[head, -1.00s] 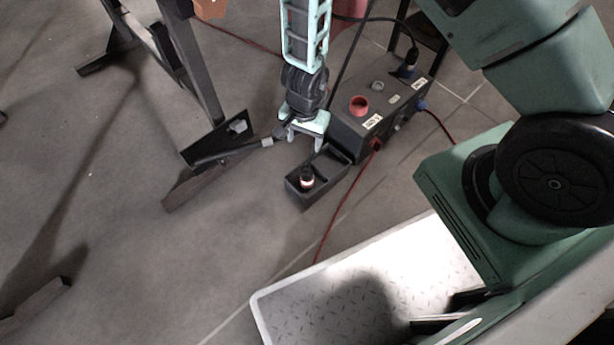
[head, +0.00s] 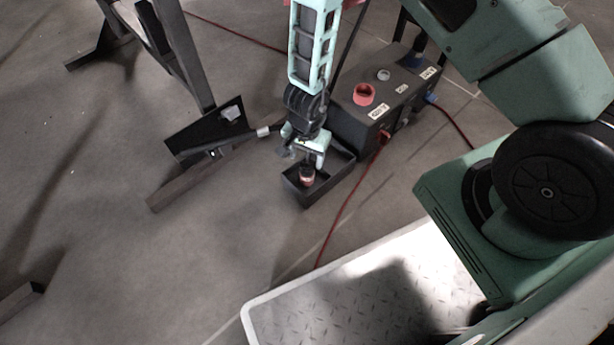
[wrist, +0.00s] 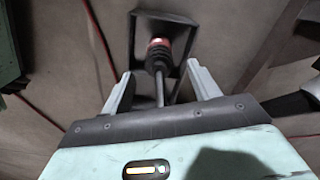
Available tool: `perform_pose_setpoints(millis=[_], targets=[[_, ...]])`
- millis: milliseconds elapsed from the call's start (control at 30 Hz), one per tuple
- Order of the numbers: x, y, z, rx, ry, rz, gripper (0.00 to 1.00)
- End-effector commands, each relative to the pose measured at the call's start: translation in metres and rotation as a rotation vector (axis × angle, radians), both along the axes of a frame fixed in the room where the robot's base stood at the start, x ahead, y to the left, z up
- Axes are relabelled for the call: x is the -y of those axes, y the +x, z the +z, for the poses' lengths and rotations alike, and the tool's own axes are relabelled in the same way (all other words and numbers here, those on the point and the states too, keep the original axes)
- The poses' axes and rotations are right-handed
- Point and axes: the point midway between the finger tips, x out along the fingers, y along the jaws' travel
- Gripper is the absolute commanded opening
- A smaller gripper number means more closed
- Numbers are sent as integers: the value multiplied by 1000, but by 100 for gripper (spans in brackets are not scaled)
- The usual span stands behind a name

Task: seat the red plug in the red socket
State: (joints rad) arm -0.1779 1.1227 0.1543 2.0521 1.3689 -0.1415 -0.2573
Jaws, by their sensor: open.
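The red plug (head: 307,176) stands in the dark tray (head: 305,203) on the floor. In the wrist view the plug (wrist: 158,58) has a black ribbed body with a red band, and a grey stem runs from it toward my gripper. My gripper (head: 311,158) is open, right above the plug. In the wrist view my gripper (wrist: 158,76) has its fingers spread on either side of the stem, with a gap on each side. The red socket (head: 364,93) is a raised red ring on top of the dark box, and nothing shows in it.
A metal stand (head: 195,75) is to the left.

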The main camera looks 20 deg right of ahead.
Motion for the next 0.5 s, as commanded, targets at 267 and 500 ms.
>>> perform_pose_setpoints(millis=[267,500], targets=[[1,0,-13,0,0,0,61],[3,0,-40,1,-1,-1,61]])
